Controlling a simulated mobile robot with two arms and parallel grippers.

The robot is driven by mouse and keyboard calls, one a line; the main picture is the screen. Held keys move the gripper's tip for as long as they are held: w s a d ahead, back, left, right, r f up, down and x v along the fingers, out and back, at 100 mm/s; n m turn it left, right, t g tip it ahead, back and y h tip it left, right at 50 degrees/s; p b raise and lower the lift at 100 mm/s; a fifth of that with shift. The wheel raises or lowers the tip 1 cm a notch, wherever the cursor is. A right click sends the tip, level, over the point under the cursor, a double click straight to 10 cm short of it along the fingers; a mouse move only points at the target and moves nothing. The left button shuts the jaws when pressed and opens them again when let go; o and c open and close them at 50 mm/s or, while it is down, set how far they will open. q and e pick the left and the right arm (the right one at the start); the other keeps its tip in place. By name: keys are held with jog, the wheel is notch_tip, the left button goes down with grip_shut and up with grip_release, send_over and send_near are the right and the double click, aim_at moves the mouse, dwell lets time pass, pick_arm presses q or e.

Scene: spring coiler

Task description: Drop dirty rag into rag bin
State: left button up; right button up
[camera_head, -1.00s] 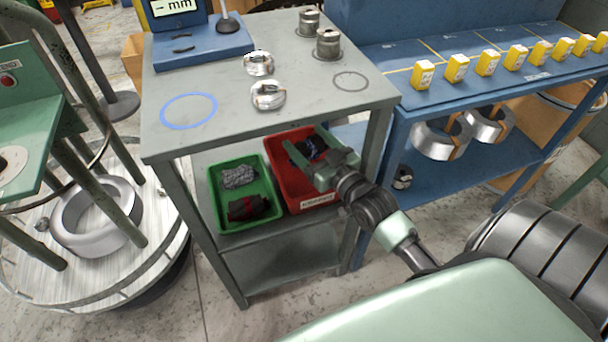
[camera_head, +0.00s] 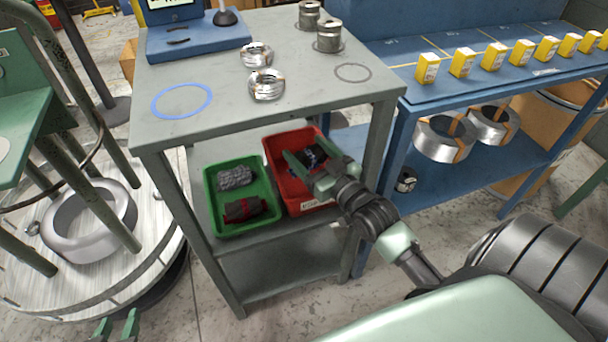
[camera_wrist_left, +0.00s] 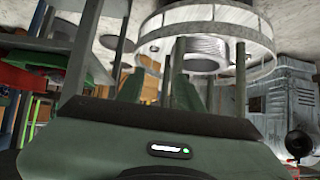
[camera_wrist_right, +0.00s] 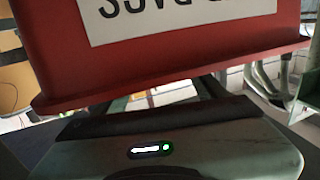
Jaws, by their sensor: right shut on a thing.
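The red bin (camera_head: 283,150) stands on the cart's middle shelf. It fills the top of the right wrist view (camera_wrist_right: 170,68), where its white label is upside down and partly cut off. My right gripper (camera_head: 309,160) reaches over the bin's front rim, its fingers around a dark rag with blue on it (camera_head: 316,152). In the right wrist view the bin wall hides the fingertips and the rag. I cannot tell whether the rag touches the bin floor. My left gripper (camera_head: 116,327) is open and empty at the bottom left, low by the floor; its fingers also show in the left wrist view (camera_wrist_left: 155,88).
A green bin (camera_head: 208,205) beside the red one holds a grey rag (camera_head: 236,177) and a dark rag with red (camera_head: 243,209). The grey cart top (camera_head: 215,125) hangs over both bins. A cart leg (camera_head: 377,150) stands close right of my right gripper. A round turntable (camera_head: 95,285) is at left.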

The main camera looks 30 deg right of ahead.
jog(key=shift+f+b, duration=0.4)
jog(key=shift+f, duration=0.05)
pick_arm(q)
jog(key=w+d+r+t+h, duration=0.1)
jog(key=w+r+t, duration=0.2)
jog(key=r, duration=0.2)
jog(key=shift+w+d, duration=0.3)
pick_arm(e)
jog(key=o, duration=1.4)
